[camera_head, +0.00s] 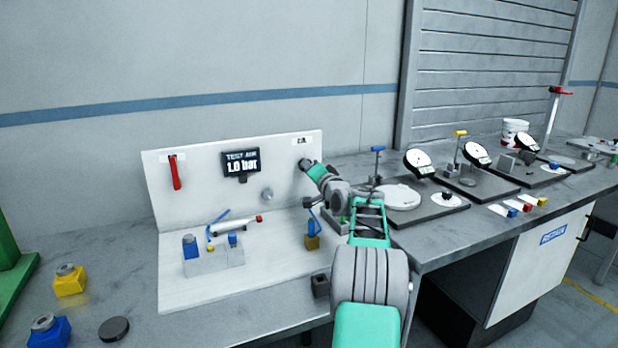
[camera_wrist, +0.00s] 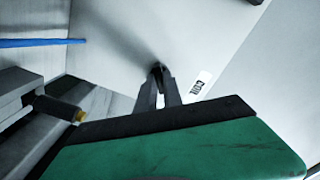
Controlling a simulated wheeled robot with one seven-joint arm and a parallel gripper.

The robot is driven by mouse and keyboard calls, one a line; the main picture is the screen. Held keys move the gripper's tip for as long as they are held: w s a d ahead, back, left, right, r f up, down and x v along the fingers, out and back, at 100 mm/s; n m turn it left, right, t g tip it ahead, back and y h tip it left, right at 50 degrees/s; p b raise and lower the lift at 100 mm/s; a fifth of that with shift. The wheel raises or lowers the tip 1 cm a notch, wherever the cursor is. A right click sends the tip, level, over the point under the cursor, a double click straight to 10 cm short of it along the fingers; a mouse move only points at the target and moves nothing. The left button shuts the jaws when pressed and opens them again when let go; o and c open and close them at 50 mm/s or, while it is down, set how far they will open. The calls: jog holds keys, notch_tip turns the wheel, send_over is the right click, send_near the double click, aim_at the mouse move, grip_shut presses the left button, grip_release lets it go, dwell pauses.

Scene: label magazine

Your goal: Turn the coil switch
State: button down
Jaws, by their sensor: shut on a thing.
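The white upright panel (camera_head: 205,155) carries a small label (camera_head: 302,140) at its upper right, which reads COIL in the wrist view (camera_wrist: 201,84). Below it in the head view is the coil switch, a small dark knob (camera_wrist: 157,67), mostly hidden by my fingers. My gripper (camera_head: 305,164) is at the panel there. In the wrist view its two fingertips (camera_wrist: 160,78) come together and are shut on the knob. Which way the switch is turned cannot be made out.
The panel also has a red handle (camera_head: 175,172), a display reading 1.0 bar (camera_head: 241,163) and a round grey knob (camera_head: 267,194). Blue and brass fittings (camera_head: 312,241) stand below my arm. Dial gauges (camera_head: 420,162) stand on plates at right.

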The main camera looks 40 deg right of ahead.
jog(key=shift+f+n+b, duration=0.15)
jog(key=shift+n+b, duration=0.3)
jog(key=shift+n, duration=0.15)
jog(key=c, duration=1.5)
grip_release()
jog(key=shift+s, duration=0.1)
jog(key=v, duration=0.7)
jog(key=shift+s+a+b, duration=0.15)
jog(key=shift+s+b, duration=0.15)
